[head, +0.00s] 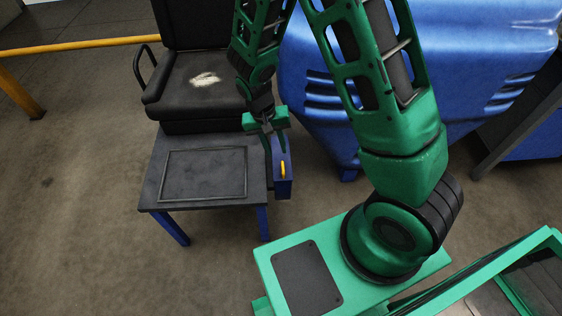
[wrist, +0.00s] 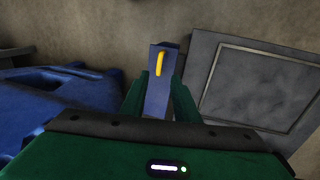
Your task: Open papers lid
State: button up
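A narrow blue box (head: 283,187) with a yellow handle (head: 283,170) stands at the right side of a low dark table (head: 150,190). In the wrist view, the blue box (wrist: 158,102) lies between my fingers, with the yellow handle (wrist: 160,63) beyond the fingertips. The table top carries a flat framed panel (head: 203,175), which also shows at right in the wrist view (wrist: 262,85). No label marks either as the papers lid. I cannot tell whether the fingers touch the box.
A black chair (head: 200,85) with a torn seat stands behind the table. A large blue machine (head: 320,130) is close on the right of my gripper. A yellow rail (head: 90,47) runs at the back left. The floor (head: 80,210) left of the table is clear.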

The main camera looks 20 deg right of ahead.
aim_at(283, 166)
jog(key=f, duration=0.3)
jog(key=d+f, duration=0.1)
jog(key=f, duration=0.4)
jog(key=shift+s+d+f, duration=0.3)
jog(key=shift+d+f, duration=0.1)
grip_shut()
dwell(1.0)
